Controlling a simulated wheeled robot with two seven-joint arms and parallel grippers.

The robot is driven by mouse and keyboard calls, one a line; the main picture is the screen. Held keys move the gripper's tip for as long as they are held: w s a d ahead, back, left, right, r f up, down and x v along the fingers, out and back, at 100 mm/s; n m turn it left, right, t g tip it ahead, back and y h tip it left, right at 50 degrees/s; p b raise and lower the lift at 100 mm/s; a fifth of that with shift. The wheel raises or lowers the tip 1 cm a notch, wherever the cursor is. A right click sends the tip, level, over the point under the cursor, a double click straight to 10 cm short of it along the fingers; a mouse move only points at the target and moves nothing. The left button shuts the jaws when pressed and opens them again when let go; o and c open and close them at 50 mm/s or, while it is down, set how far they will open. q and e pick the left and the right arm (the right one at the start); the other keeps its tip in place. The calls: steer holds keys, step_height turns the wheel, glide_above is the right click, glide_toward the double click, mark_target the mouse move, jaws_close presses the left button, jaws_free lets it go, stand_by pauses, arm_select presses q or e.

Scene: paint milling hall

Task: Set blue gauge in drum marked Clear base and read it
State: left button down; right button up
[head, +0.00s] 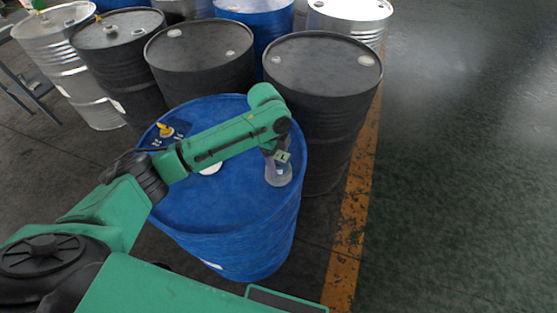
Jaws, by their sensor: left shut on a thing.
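My left gripper (280,157) points down over the right side of a blue drum's lid (235,215). It is shut on a small, see-through, cup-like thing (278,176) with a greyish-violet tint, low over the lid; I cannot tell whether it touches the lid. A yellow fitting (165,131) stands at the lid's back left, and a white cap (210,168) shows partly behind my arm. A pale label (212,264) on the drum's side is unreadable. I cannot make out a blue gauge or a "Clear base" marking. My right gripper is out of view.
Black drums (323,68) (200,55) stand close behind the blue drum. Steel drums (65,60) and another blue drum (256,15) stand farther back. A yellow floor line (352,215) runs along the right, with open floor (455,170) beyond it.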

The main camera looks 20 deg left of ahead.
arm_select(q)
steer(key=shift+f, duration=0.45)
jaws_free()
step_height(320, 180, up, 14)
steer(key=a+b, duration=0.2)
steer(key=shift+w+r, duration=0.15)
steer(key=shift+r, duration=0.1)
steer(key=shift+f, duration=0.1)
